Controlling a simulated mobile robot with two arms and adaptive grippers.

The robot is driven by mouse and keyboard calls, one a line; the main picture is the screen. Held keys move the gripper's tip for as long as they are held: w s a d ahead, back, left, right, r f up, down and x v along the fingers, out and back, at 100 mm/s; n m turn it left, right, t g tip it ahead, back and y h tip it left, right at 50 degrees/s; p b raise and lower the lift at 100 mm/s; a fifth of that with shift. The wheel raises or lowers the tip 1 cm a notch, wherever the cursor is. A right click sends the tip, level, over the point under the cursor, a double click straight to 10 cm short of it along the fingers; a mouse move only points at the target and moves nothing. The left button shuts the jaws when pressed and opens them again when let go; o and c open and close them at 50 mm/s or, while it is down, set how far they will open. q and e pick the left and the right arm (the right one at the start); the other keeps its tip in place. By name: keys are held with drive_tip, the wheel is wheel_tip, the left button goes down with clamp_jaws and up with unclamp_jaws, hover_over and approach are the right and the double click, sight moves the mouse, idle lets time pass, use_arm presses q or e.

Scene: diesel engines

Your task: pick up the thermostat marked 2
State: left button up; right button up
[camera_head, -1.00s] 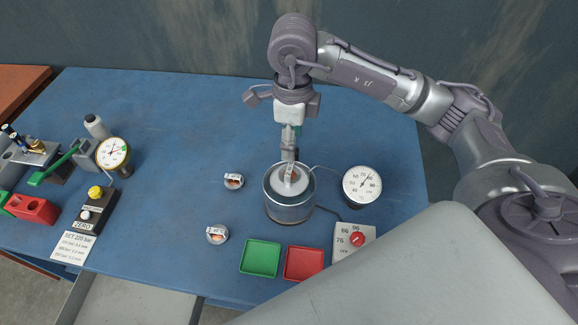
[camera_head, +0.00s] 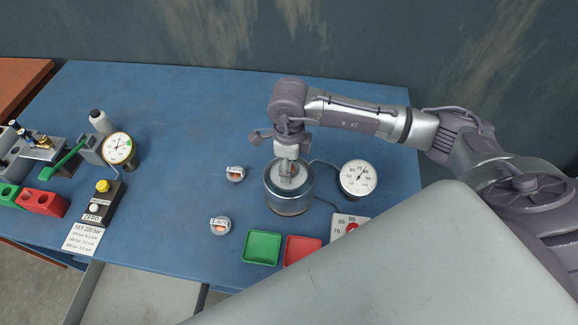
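Two small round metal thermostats with white tags lie on the blue table, one (camera_head: 235,174) left of a metal pot and one (camera_head: 220,225) nearer the front. Their tags are too small to read surely. The metal pot (camera_head: 289,198) stands right of them. A small reddish part (camera_head: 294,169) shows in its mouth, mostly hidden by my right gripper. My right gripper (camera_head: 286,181) points down into the pot's mouth. I cannot tell whether its fingers are open or closed on something. My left gripper is not in view.
A dial thermometer (camera_head: 358,178) and a control box with a red knob (camera_head: 351,226) stand right of the pot. A green tray (camera_head: 262,248) and a red tray (camera_head: 303,250) lie in front. A gauge rig (camera_head: 119,149) stands at left. The back left table is clear.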

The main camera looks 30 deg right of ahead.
drive_tip(key=c, duration=0.8)
drive_tip(key=shift+r, duration=0.1)
